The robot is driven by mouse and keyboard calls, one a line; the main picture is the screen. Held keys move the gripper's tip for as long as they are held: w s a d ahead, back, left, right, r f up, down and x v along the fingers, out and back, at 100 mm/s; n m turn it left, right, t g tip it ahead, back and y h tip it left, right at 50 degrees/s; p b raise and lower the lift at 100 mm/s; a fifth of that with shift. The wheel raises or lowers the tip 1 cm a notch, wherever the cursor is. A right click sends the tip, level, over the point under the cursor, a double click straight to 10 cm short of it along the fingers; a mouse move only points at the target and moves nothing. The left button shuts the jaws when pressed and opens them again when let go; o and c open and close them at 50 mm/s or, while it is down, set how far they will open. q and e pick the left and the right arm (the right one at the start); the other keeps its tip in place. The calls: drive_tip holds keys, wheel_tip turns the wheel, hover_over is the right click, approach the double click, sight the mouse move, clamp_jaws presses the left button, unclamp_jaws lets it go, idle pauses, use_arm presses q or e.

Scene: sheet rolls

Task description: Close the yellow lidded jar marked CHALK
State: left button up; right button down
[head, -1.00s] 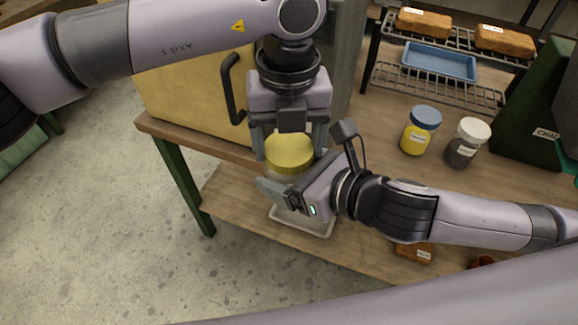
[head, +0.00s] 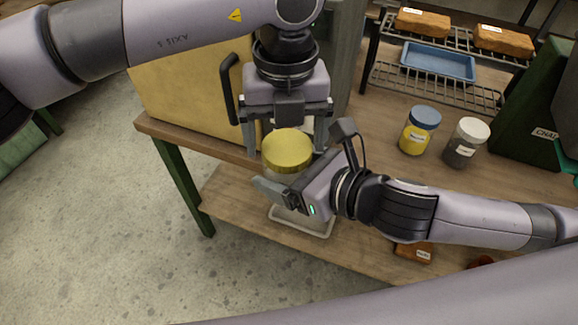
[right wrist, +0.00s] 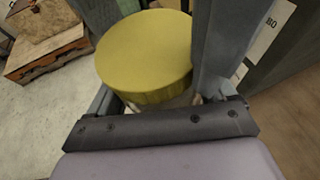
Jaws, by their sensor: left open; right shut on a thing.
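A jar with a yellow lid (head: 288,150) stands in the middle of the head view, with the lid on its pale body. The lid also fills the upper middle of the right wrist view (right wrist: 145,52). No CHALK mark shows on this jar. My left gripper (head: 284,137) is above it, pointing down, open, with one finger on each side of the lid and a gap to each. My right gripper (head: 290,184) comes from the right and is shut on the jar body below the lid. Its fingers hide most of the body.
A pale tray (head: 302,224) lies below the jar on the lower shelf. A blue-lidded yellow jar (head: 420,130) and a white-lidded grey jar (head: 466,142) stand right. A wire rack (head: 440,88) holds a blue tray (head: 438,62). A yellow cabinet (head: 190,95) is behind left.

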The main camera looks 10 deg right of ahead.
use_arm(q)
drive_tip(key=r, duration=0.3)
drive_tip(key=shift+s+d+r, duration=0.15)
drive_tip(key=shift+d+r, duration=0.05)
drive_tip(key=shift+r, duration=0.15)
drive_tip(key=shift+c, duration=0.3)
drive_tip(key=shift+r+n, duration=1.7)
drive_tip(key=shift+f, duration=0.1)
drive_tip(key=shift+a+f, duration=0.1)
drive_tip(key=shift+f, duration=3.85)
